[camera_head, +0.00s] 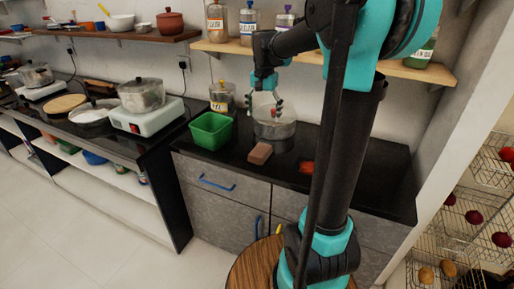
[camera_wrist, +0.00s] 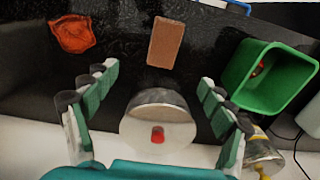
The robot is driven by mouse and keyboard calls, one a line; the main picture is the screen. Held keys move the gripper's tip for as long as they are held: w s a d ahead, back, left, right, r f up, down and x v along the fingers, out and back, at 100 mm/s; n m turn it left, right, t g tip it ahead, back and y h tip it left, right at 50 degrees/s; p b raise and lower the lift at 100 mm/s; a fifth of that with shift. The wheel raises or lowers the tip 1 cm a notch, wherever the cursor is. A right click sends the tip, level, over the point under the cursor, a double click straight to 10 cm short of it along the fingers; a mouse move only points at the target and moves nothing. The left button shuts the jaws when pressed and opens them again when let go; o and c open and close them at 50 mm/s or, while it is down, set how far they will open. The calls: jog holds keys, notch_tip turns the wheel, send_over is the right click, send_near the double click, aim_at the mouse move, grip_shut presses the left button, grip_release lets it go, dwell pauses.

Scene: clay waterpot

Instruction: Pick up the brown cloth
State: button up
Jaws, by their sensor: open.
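A flat brown block-shaped piece (camera_head: 260,153), possibly the folded cloth, lies on the black counter in front of a steel pot (camera_head: 274,130). It also shows in the wrist view (camera_wrist: 166,42), beyond the fingertips. A crumpled orange-red piece (camera_head: 307,167), also cloth-like, lies to its right; in the wrist view (camera_wrist: 73,34) it is at upper left. I cannot tell for certain which is the brown cloth. My gripper (camera_head: 267,106) is open and empty above the pot, pointing down. In the wrist view my gripper (camera_wrist: 158,77) has its fingers spread apart, touching neither piece.
A green bin (camera_head: 211,130) stands left of the pot, with something small and red inside in the wrist view. A lidded jar (camera_head: 222,97) is behind it. The pot's lid has a red knob (camera_wrist: 158,134). A wooden shelf with bottles (camera_head: 248,25) hangs above.

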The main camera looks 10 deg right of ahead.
send_over(260, 150)
jog(key=f, duration=1.1)
jog(key=shift+d+f, duration=0.3)
jog(key=shift+a+f, duration=0.15)
jog(key=shift+f, duration=1.2)
jog(key=shift+a+f, duration=0.1)
jog(key=shift+f, duration=1.25)
jog(key=shift+c, duration=0.6)
jog(key=c, duration=1.1)
